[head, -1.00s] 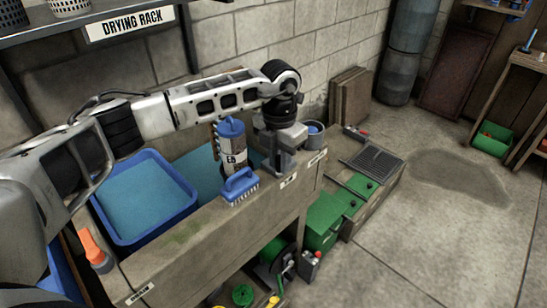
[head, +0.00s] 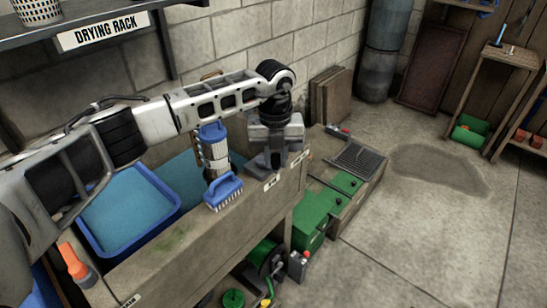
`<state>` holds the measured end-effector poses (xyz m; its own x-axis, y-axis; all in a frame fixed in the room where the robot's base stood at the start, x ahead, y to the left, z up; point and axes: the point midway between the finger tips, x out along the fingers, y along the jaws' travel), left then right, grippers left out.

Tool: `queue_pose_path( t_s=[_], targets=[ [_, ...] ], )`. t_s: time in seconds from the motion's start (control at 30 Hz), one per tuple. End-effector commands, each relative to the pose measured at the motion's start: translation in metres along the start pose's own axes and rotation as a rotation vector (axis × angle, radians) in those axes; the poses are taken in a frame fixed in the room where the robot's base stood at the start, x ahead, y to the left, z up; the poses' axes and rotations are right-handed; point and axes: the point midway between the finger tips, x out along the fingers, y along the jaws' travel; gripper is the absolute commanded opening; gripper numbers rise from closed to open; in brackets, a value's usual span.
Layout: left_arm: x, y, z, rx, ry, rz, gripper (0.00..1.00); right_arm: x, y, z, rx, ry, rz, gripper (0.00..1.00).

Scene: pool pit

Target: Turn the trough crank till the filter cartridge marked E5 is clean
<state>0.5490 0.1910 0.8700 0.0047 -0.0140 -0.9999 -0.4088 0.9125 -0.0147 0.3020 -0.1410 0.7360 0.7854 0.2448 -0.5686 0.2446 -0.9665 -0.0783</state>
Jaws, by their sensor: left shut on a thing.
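The filter cartridge (head: 215,155) stands upright in the trough (head: 190,240), with a blue cap and a pale body that is brownish lower down. Its E5 mark does not show now. My left gripper (head: 272,168) points down at the trough's far right end, to the right of the cartridge and apart from it. It is shut on what seems to be the trough crank, which the gripper hides. My right gripper is not in view.
A blue brush (head: 223,191) lies on the trough's front ledge. A blue tub (head: 130,210) of water sits in the trough's left part, with an orange-handled tool (head: 75,264) near it. Green boxes (head: 312,218) stand right of the trough.

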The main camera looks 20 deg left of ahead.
Motion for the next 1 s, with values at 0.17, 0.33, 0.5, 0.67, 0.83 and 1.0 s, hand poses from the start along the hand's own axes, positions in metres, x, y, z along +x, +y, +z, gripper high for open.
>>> queue_pose_path(
  t_s=[0.17,0.33,0.5,0.67,0.83,1.0],
  targets=[
    [-0.002,-0.002,0.0021,-0.026,-0.005,-0.004,0.0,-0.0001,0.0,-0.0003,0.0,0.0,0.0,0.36],
    [-0.0021,-0.0021,0.0024,-0.032,-0.006,-0.004,0.0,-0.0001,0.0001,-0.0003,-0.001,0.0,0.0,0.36],
    [-0.0021,-0.002,0.0025,-0.031,-0.006,-0.004,0.0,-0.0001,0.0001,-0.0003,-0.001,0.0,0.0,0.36],
    [-0.002,-0.0018,0.0025,-0.031,-0.006,-0.004,0.43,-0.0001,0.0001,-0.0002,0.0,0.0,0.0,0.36],
    [-0.0011,-0.0014,0.0019,-0.03,-0.004,-0.002,0.43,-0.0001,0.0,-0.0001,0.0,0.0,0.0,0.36],
    [-0.004,-0.0014,0.002,-0.03,-0.004,-0.002,0.43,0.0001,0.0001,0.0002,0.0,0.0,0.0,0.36]
  ],
)
